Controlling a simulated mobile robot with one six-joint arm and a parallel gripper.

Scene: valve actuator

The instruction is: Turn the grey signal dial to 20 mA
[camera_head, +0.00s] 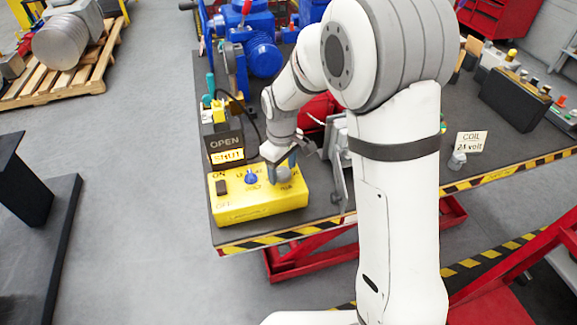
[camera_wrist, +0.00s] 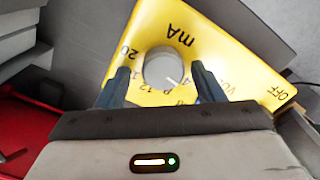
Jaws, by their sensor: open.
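The yellow control box (camera_head: 258,206) stands at the bench's front left corner. Its grey signal dial (camera_wrist: 168,67) shows in the wrist view, beside the letters "mA". The dial's white pointer line slants to the lower right in that view, toward what looks like the 4 mark. The 20 mark is at the dial's upper left. My gripper (camera_head: 281,170) is over the box's right part, pointing down. In the wrist view my gripper (camera_wrist: 160,69) is open, one dark blue finger on each side of the dial; I cannot tell whether they touch it. In the head view the fingers largely hide the dial.
A blue knob (camera_head: 251,177) and a black ON/OFF switch (camera_head: 222,187) sit on the same box. An OPEN/SHUT sign (camera_head: 226,149) stands behind it. Blue machinery (camera_head: 262,50) is further back. A "COIL 24 volt" card (camera_head: 472,142) lies at the right.

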